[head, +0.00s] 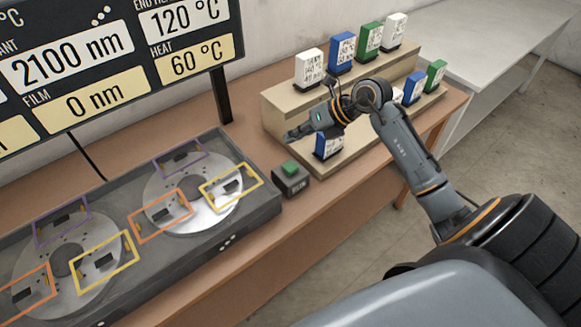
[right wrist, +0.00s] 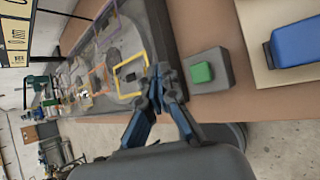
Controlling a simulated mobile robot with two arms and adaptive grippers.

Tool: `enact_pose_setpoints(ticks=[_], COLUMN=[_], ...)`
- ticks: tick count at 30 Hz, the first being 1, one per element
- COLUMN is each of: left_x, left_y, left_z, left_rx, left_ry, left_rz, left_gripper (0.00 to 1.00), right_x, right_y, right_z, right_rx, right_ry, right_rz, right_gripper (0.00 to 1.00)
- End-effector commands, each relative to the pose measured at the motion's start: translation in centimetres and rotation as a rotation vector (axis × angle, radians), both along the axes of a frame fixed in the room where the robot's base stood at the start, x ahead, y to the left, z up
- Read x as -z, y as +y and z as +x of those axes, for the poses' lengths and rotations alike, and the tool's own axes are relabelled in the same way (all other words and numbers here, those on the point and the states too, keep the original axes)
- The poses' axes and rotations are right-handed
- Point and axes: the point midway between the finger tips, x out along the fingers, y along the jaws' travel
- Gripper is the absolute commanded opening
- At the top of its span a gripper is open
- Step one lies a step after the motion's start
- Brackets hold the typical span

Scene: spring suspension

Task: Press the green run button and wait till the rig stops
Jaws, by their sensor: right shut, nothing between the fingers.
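The green run button (head: 290,167) sits on a small dark box (head: 291,184) at the right end of the rig (head: 268,203). It also shows in the right wrist view as a green button (right wrist: 202,73) on a grey box. My right gripper (head: 290,136) is shut and empty, above and behind the button in the head view, apart from it. In the right wrist view the closed fingertips (right wrist: 158,72) are left of the button. The rig holds two round discs (head: 190,195) marked with purple, orange and yellow frames. My left gripper is not in view.
A stepped wooden stand (head: 283,113) with white, blue and green labelled boxes is behind and right of the button. A large display (head: 110,62) reads 2100 nm, 120 °C, heat 60 °C and film 0 nm. The table front (head: 335,200) is clear.

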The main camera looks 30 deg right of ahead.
Motion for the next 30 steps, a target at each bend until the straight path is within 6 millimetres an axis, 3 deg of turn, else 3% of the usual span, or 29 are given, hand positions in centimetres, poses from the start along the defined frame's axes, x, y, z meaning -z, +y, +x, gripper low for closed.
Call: enact_pose_setpoints(ticks=[15,30], left_x=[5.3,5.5], left_y=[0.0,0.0], left_z=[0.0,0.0], left_rx=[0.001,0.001], left_ry=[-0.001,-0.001], left_rz=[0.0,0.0], left_gripper=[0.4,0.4], right_x=[7.2,7.6], right_y=[0.0,0.0], right_z=[0.0,0.0], right_rx=[-0.001,-0.001], right_ry=[0.002,0.0], right_rz=[-0.001,-0.001], right_gripper=[0.0,0.0])
